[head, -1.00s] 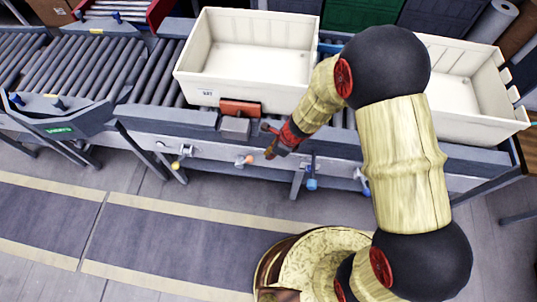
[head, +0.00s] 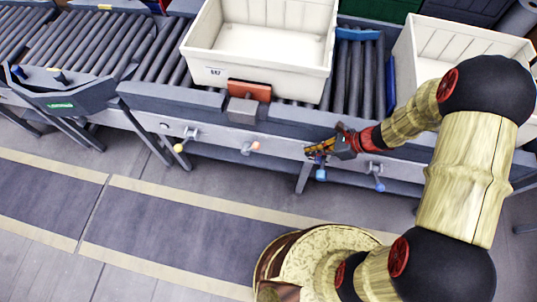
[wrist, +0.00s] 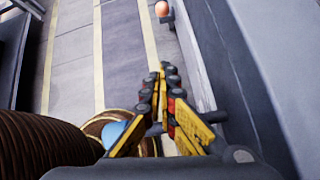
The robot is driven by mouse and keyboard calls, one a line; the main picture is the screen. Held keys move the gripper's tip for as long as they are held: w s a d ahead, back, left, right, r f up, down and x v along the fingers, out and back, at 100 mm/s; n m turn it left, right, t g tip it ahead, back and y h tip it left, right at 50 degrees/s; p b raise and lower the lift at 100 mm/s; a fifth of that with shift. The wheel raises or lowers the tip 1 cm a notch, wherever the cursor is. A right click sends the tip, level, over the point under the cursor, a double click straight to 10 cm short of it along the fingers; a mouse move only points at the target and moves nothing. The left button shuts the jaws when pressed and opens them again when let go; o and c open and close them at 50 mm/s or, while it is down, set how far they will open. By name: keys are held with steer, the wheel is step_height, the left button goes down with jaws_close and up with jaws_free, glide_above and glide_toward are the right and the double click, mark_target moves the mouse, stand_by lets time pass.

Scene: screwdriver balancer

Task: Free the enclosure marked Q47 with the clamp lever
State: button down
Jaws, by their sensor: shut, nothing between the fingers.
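A white open tote (head: 262,78) sits on the roller conveyor in the head view. Its small front label is too small to read, so I cannot confirm Q47. An orange-red clamp block (head: 250,90) presses near its front lower edge. Levers hang on the front rail: one with a yellow knob (head: 179,148), one with an orange knob (head: 256,145), one with a blue knob (head: 321,174) and another blue one (head: 379,187). My gripper (head: 309,152) is shut and empty, just above the nearer blue knob. In the wrist view its fingertips (wrist: 161,72) meet; a blue knob (wrist: 115,132) shows beside them.
A second white tote (head: 448,50) stands to the right, partly behind my arm. Empty rollers (head: 361,75) lie between the totes. The orange knob (wrist: 162,8) shows at the top of the wrist view. The floor with yellow-edged mats (head: 190,225) is clear.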

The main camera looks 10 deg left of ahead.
steer(key=shift+s+d+r+t+y+b, duration=0.15)
steer(key=shift+d+t+y+b, duration=0.25)
steer(key=shift+d, duration=0.75)
steer(key=a+r+b+x, duration=0.1)
steer(key=b+x, duration=0.3)
steer(key=x, duration=0.6)
steer(key=a+r+b+x, duration=0.1)
steer(key=b+x, duration=0.4)
steer(key=x, duration=0.6)
steer(key=shift+w+a+r, duration=0.25)
steer(key=shift+a+r, duration=0.05)
steer(key=shift+r, duration=0.2)
